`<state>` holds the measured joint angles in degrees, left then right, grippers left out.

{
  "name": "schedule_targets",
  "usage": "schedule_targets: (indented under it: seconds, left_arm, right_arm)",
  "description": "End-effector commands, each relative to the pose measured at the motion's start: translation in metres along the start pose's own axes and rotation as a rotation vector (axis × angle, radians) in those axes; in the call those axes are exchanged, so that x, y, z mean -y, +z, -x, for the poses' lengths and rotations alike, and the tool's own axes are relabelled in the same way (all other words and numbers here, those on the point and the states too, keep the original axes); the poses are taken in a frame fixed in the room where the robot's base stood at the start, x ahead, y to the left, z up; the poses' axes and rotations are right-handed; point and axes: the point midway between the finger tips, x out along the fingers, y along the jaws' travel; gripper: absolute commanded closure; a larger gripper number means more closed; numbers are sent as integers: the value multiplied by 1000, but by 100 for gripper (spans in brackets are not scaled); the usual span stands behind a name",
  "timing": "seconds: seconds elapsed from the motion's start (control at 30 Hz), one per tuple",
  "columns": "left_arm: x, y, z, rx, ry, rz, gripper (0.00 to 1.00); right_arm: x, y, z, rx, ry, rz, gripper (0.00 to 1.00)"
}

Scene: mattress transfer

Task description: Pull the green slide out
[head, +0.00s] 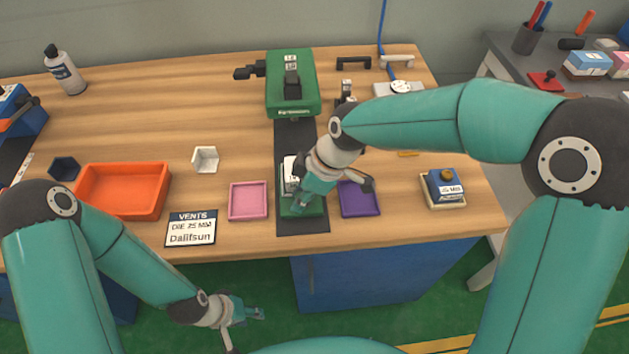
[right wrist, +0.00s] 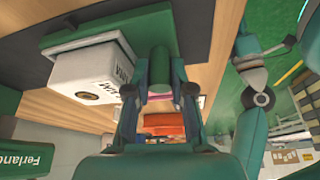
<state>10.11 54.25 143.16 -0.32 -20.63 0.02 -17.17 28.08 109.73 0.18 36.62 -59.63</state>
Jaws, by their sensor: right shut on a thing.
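The green slide (head: 313,209) lies on a dark strip near the table's front edge, with a white block (head: 291,172) on top. In the right wrist view it shows as a green plate (right wrist: 200,22) with the white lettered block (right wrist: 85,80) beside a green upright handle (right wrist: 160,65). My right gripper (head: 298,205) is shut on this handle; its fingers (right wrist: 160,88) lie on both sides of it. The head view partly hides the slide behind my right gripper. My left gripper (head: 260,314) hangs low in front of the table, away from the slide; its finger gap is unclear.
A green machine (head: 305,92) stands behind the slide at the strip's far end. A pink tray (head: 247,202) lies left of the slide, a purple tray (head: 360,200) right. The floor in front is free.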

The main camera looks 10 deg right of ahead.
Motion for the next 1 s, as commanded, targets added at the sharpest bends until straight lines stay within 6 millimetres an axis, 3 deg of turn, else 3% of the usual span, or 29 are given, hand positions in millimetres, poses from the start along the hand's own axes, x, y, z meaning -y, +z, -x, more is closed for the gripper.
schedule_targets:
  seconds: [0.37,0.4,0.47,1.0]
  left_arm:
    - [1,0,-2,0,0,0,60]
    - [1,0,-2,0,0,0,60]
    - [1,0,-2,0,0,0,60]
    - [0,0,-1,0,0,0,60]
  right_arm:
    - [9,-5,0,-4,-6,13,100]
    - [9,-5,0,-3,-7,13,76]
    - [9,-5,0,-3,-8,13,67]
    - [7,-4,6,-3,-2,14,67]
